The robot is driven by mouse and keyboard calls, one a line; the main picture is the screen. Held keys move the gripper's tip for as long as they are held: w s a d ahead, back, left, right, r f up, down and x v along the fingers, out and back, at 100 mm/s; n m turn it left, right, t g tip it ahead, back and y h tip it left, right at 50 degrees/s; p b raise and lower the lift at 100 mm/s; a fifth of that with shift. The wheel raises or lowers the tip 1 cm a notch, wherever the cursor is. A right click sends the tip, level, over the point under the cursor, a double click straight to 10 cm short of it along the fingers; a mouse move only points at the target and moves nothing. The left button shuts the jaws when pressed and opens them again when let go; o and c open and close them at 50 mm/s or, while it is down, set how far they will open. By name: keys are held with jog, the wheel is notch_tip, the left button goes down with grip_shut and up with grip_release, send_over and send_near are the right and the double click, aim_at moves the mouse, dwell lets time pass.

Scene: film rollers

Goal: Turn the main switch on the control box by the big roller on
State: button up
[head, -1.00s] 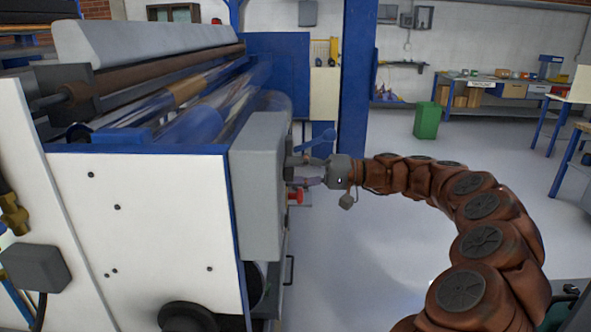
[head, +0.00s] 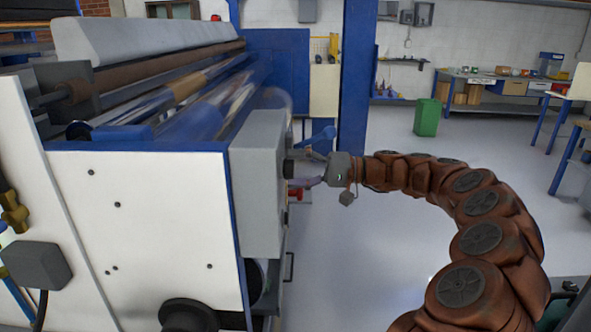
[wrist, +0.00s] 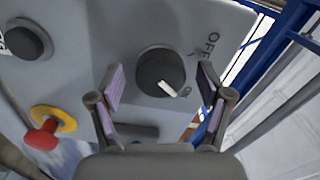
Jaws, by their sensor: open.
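The grey control box (head: 258,190) is on the end of the big roller machine, and its face (wrist: 75,75) fills much of the wrist view. The main switch (wrist: 152,72) is a round black knob with a white pointer mark. The mark points to the lower right, towards a small label that looks like ON. The word OFF is printed at the knob's upper right. My gripper (wrist: 158,88) is open, one finger on each side below the knob, seemingly apart from it. In the head view my gripper (head: 308,169) is just right of the box face.
A red emergency button on a yellow ring (wrist: 45,130) and another black knob (wrist: 28,40) are on the same face. The big roller (head: 215,105) looks blurred. A blue post (head: 357,80) stands behind my gripper. Clear floor lies to the right, with a green bin (head: 427,117).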

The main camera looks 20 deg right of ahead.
jog(key=v, duration=1.2)
dwell(0.5)
jog(key=s+a+r+n+g+h, duration=0.1)
jog(key=s+a+g, duration=0.25)
jog(key=a, duration=0.45)
jog(key=s+a+r+n+g+h, duration=0.15)
jog(key=s+a, duration=0.25)
jog(key=a, duration=0.4)
jog(key=s+a+f+g+h, duration=0.2)
jog(key=s+a+f+h, duration=0.25)
jog(key=s+a, duration=0.45)
jog(key=s+d+f+m+h, duration=0.1)
jog(key=s+d+f+h, duration=0.4)
jog(key=s+f, duration=0.3)
jog(key=s+d+f+m+h, duration=0.1)
jog(key=s+d+f+h, duration=0.4)
jog(key=s, duration=0.9)
notch_tip(320, 180, down, 4)
jog(key=d, duration=0.3)
jog(key=shift+s+r, duration=0.2)
jog(key=shift+r, duration=0.05)
